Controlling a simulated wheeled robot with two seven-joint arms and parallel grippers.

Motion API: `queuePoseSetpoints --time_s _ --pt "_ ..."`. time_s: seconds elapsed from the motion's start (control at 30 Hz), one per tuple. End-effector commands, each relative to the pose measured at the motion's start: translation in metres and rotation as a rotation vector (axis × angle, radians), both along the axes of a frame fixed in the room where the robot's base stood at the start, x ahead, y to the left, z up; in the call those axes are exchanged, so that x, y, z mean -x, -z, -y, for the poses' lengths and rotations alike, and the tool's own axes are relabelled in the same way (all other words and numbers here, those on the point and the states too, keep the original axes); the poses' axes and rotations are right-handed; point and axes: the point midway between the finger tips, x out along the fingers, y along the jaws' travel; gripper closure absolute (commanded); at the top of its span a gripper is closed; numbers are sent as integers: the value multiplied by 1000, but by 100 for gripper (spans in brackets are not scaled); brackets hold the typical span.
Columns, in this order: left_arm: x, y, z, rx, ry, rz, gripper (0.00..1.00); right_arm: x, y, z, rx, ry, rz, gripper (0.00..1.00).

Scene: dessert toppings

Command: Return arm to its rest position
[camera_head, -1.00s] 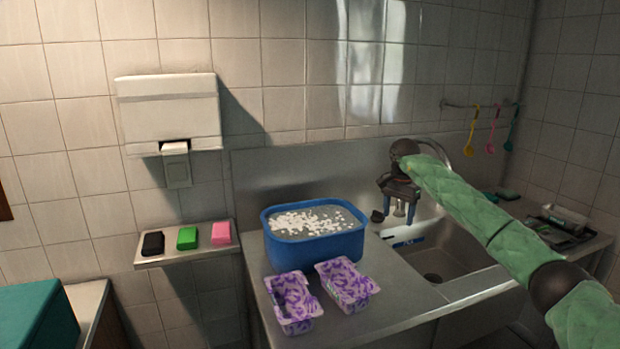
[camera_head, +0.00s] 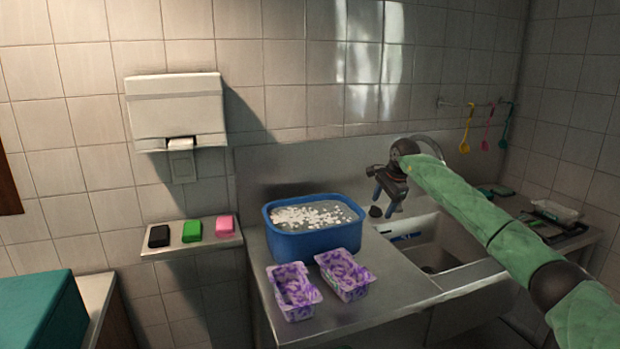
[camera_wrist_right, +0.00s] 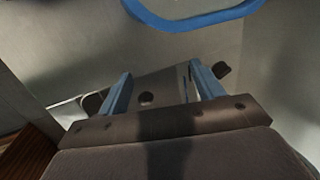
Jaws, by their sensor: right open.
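My right arm, in a green quilted sleeve, comes in from the right in the head view. Its gripper (camera_head: 388,202) is open with two blue fingers pointing down, above the counter between the blue tub (camera_head: 318,243) and the sink (camera_head: 455,245). In the right wrist view the two fingers (camera_wrist_right: 155,85) stand apart with nothing held between them. The blue tub holds white bits; its blue rim (camera_wrist_right: 195,22) shows at the top of the wrist view. My left gripper is not in view.
Two purple-patterned containers (camera_head: 293,300) (camera_head: 345,283) stand on the steel counter (camera_head: 395,300) before the tub. A small shelf (camera_head: 192,247) holds black, green and pink blocks. A teal box (camera_head: 40,315) is at lower left. Colored utensils (camera_head: 467,130) hang on the wall.

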Motion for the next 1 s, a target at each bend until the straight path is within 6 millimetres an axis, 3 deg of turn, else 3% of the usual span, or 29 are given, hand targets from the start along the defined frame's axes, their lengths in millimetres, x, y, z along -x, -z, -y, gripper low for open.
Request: queuePoseSetpoints --time_s 0.13,0.27,0.47,0.73,0.9,1.0 --pt "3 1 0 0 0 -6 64 -21 -17 -29 -185 97 101 34" --pt "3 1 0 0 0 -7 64 -35 -50 -68 -430 186 193 34" --pt "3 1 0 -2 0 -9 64 -39 -128 -126 -862 295 273 34" --pt "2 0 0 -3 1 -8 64 -10 -267 -172 -1516 405 237 34" --pt "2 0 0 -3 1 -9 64 26 -356 -177 -1939 453 117 34" --pt "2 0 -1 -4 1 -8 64 48 -395 -172 -2181 487 1 34"
